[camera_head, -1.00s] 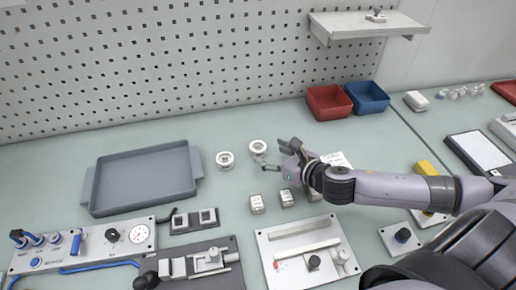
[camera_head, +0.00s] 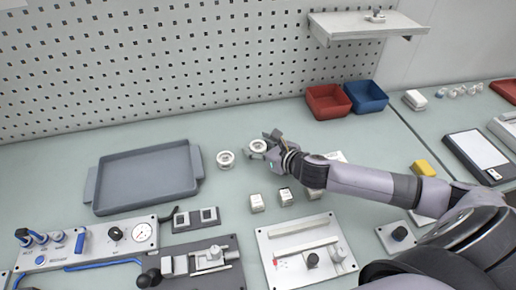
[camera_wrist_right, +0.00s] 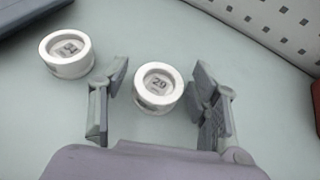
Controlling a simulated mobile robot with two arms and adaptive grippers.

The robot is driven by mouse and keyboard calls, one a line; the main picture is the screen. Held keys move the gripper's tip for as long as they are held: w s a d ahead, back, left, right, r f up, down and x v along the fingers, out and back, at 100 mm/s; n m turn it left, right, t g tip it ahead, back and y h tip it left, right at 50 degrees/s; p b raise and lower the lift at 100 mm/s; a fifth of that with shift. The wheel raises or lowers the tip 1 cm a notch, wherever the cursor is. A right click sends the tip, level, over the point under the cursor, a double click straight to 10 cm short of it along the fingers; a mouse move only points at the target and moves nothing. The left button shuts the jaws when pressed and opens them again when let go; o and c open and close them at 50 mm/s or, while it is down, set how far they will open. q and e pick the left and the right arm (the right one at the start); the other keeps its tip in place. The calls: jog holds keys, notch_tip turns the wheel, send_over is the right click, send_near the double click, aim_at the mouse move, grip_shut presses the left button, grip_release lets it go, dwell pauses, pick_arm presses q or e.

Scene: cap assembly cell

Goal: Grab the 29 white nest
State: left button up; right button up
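The white nest marked 29 (camera_wrist_right: 158,88) is a round white ring with a label in its middle; in the head view (camera_head: 257,147) it stands on the table near the back. My right gripper (camera_wrist_right: 158,97) is open, with one finger on each side of this nest and a gap on both sides. In the head view my right gripper (camera_head: 272,146) is at the nest's right side. A second white nest (camera_wrist_right: 67,53), its label hard to read, stands to the left, outside the fingers; it also shows in the head view (camera_head: 225,159). My left gripper is not in view.
A grey tray (camera_head: 92,187) lies to the left. A red bin (camera_head: 328,102) and a blue bin (camera_head: 367,97) stand behind right. A white fixture plate (camera_head: 290,270) lies in front.

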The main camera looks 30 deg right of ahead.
jog(key=c, duration=0.9)
jog(key=shift+c, duration=0.5)
jog(key=shift+r, duration=0.1)
